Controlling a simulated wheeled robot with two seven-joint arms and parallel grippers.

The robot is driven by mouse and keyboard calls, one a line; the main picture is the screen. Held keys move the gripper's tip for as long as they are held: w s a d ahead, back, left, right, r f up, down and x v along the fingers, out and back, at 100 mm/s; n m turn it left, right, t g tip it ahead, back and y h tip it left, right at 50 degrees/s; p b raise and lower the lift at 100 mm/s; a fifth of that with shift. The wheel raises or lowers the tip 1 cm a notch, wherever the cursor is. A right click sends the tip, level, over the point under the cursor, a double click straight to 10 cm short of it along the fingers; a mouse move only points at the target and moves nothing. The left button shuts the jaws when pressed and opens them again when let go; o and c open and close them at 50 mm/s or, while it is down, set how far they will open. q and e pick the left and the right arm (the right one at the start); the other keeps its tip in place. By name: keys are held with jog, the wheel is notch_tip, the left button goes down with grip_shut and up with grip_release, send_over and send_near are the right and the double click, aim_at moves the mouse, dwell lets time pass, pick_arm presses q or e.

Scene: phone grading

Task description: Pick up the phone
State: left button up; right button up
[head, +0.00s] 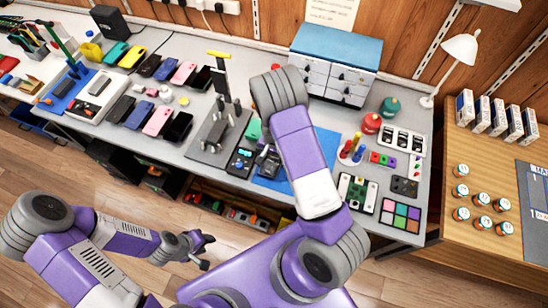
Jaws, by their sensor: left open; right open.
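Several phones lie in two rows on the left half of the grey bench. The back row includes a teal phone (116,53), a pink phone (183,73) and a black phone (202,78). The front row includes a dark phone (138,113), a pink phone (157,120) and a black phone (178,127). I cannot tell which one is meant. My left gripper (206,251) is open and empty over the floor in front of the bench.
A grey stand with a yellow-topped post (217,125) and a dark meter (241,162) stand left of the mat. A drawer cabinet (334,65) is behind. Coloured tools, a colour chart (400,215) and a lamp (461,48) are right. A wooden table (480,250) holds bottles and boxes.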

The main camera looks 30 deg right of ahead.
jog(key=shift+f, duration=0.1)
jog(key=shift+c, duration=0.2)
jog(key=c, duration=1.1)
